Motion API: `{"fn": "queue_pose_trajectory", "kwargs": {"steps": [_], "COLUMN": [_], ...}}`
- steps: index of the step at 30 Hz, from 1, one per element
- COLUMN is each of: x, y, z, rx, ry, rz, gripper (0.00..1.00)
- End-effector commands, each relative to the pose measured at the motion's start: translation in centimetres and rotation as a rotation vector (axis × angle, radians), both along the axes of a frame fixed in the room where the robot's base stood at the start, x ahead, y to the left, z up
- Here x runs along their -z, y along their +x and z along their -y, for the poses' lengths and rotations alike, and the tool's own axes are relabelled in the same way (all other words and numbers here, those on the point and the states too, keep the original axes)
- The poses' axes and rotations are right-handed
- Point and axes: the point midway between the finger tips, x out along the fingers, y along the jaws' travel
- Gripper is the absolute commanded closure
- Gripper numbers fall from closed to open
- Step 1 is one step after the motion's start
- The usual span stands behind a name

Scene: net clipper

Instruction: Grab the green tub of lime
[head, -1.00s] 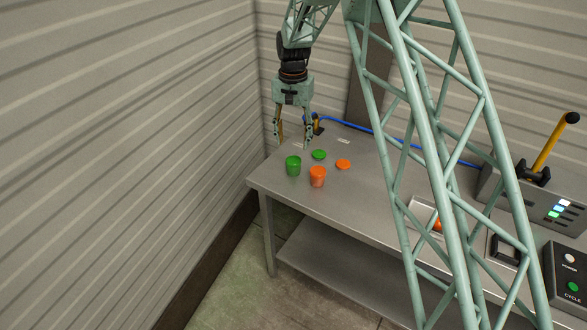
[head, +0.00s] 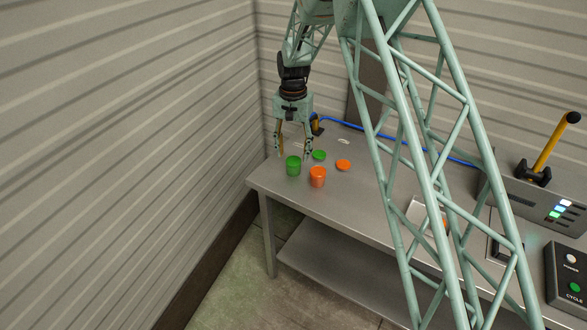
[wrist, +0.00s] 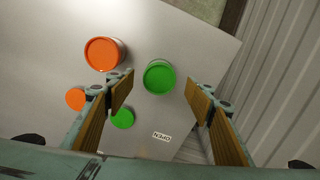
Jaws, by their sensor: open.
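The green tub (head: 293,168) stands upright on the grey bench near its left end. In the wrist view the green tub (wrist: 159,77) shows as a round green shape between my fingertips, with a gap on both sides. My gripper (head: 294,155) points down with its fingers spread, just above or around the tub's top; the exact height is hard to tell. The gripper (wrist: 159,84) holds nothing. The tub's contents are not clear.
An orange tub (head: 318,177) stands close to the right of the green one. A green disc (head: 319,155) and an orange disc (head: 343,165) lie flat nearby. A ribbed wall (head: 150,130) is to the left. A control box (head: 540,205) sits at the right.

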Motion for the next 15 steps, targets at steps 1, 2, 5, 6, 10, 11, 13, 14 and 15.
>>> {"fn": "queue_pose_trajectory", "kwargs": {"steps": [1,2,5,6,10,11,13,14,15], "x": [0.3,0.5,1.3,1.7,3.2,3.5,4.1,4.3,4.6], "y": [0.0,0.0,0.0,0.0,-0.1,-0.1,0.0,0.0,0.0], "z": [0.0,0.0,0.0,0.1,0.1,0.1,0.1,0.1,0.1], "rx": [0.000,0.000,0.000,0.000,0.000,0.000,0.000,0.000,0.000], "ry": [-0.001,-0.001,0.000,-0.001,0.000,0.000,0.000,0.000,0.000], "rz": [-0.001,-0.001,-0.001,-0.001,-0.002,-0.002,-0.001,0.000,0.000], "gripper": [0.51,0.51,0.51,0.51,0.51,0.51,0.51,0.51,0.51]}}
